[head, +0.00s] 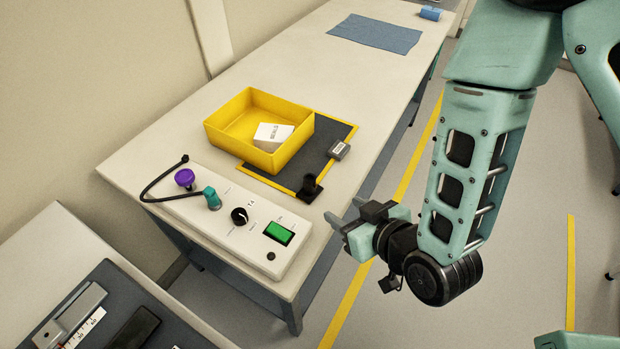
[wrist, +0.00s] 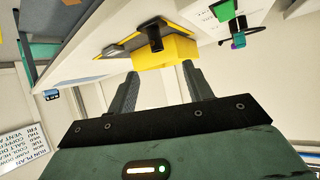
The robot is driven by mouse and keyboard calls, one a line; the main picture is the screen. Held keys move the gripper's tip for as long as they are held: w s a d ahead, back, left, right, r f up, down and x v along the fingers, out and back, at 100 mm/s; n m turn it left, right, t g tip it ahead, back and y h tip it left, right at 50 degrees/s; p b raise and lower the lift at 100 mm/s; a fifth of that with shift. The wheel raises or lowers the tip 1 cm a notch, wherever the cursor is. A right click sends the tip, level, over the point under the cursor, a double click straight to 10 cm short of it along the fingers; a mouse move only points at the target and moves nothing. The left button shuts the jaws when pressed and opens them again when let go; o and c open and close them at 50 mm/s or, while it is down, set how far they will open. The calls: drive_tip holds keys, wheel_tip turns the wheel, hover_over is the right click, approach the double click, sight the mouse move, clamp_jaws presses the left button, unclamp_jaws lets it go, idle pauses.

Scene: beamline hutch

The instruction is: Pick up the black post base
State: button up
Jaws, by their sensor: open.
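The black post base (head: 309,188) stands upright at the front corner of a dark, yellow-edged mat (head: 262,179) on the table. In the wrist view, which is upside down, the black post base (wrist: 154,38) shows in front of the yellow bin, beyond the fingertips. My gripper (head: 345,222) is off the table's front edge, to the right of and nearer than the post base, and apart from it. Its two fingers (wrist: 160,74) are spread with nothing between them.
A yellow bin (head: 228,133) holding a white box (head: 272,135) stands behind the post base. A small grey block (head: 339,150) lies at the mat's right edge. A control panel (head: 207,223) with knobs and a cable is at left. A blue cloth (head: 375,33) lies far back.

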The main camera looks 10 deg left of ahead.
drive_tip(key=t, duration=0.2)
drive_tip(key=y+b, duration=0.1)
drive_tip(key=b, duration=1.2)
approach(313, 182)
drive_tip(key=shift+w+a+r+b, duration=0.15)
drive_tip(key=shift+a+b, duration=0.3)
drive_tip(key=shift+b, duration=0.5)
drive_tip(key=b, duration=0.2)
drive_tip(key=shift+w+a+b, duration=0.15)
drive_tip(key=shift+b, duration=0.2)
drive_tip(key=shift+w+a, duration=0.2)
drive_tip(key=shift+w, duration=0.05)
drive_tip(key=x, duration=0.4)
drive_tip(key=shift+p, duration=0.3)
drive_tip(key=shift+d+f+p+x, duration=0.1)
drive_tip(key=shift+f+x, duration=0.05)
drive_tip(key=shift+x, duration=0.75)
drive_tip(key=shift+d+f+p+x, duration=0.1)
drive_tip(key=shift+f+x, duration=0.1)
drive_tip(key=shift+x, duration=0.7)
drive_tip(key=shift+d+f+p+x, duration=0.1)
drive_tip(key=shift+f+x, duration=0.05)
drive_tip(key=shift+x, duration=0.75)
